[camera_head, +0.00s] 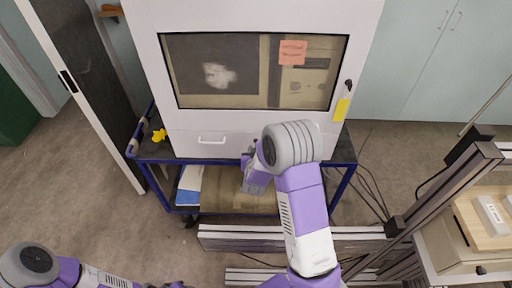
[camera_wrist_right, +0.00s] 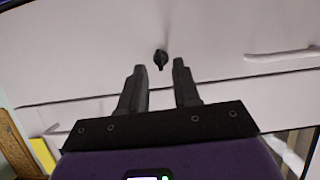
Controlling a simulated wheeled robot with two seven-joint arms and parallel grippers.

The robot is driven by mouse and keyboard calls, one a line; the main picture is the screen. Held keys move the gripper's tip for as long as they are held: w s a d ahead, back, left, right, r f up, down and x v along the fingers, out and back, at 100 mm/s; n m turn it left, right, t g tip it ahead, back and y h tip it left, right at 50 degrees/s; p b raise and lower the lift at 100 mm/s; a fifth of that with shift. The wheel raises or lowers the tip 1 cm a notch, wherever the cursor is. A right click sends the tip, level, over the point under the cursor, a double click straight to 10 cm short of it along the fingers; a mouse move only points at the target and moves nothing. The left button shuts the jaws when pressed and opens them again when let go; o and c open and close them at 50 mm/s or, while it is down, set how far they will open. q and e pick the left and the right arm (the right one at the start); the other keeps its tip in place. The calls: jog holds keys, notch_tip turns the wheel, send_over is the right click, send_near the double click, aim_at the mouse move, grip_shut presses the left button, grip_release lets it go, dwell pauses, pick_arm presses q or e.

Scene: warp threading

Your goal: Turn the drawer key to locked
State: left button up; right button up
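A small black key (camera_wrist_right: 161,60) sits on the white drawer front (camera_wrist_right: 100,70) in the right wrist view, its grip about upright in the picture. My right gripper (camera_wrist_right: 158,66) is open, with one dark finger on each side of the key in the picture; no contact shows. In the head view my right gripper (camera_head: 247,161) is at the drawer front, right of the drawer handle (camera_head: 211,140), and my arm hides the key. The handle also shows in the right wrist view (camera_wrist_right: 283,55). My left forearm is at the bottom left of the head view; its gripper is outside the frame.
The drawer belongs to a white cabinet (camera_head: 250,124) with a window, on a blue-framed cart (camera_head: 342,160). A yellow clip-like object (camera_head: 159,135) lies on the cart's left. Metal rails (camera_head: 225,240) lie below, and a framed workbench (camera_head: 465,225) stands at right.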

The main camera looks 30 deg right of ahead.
jog(key=shift+v, duration=2.05)
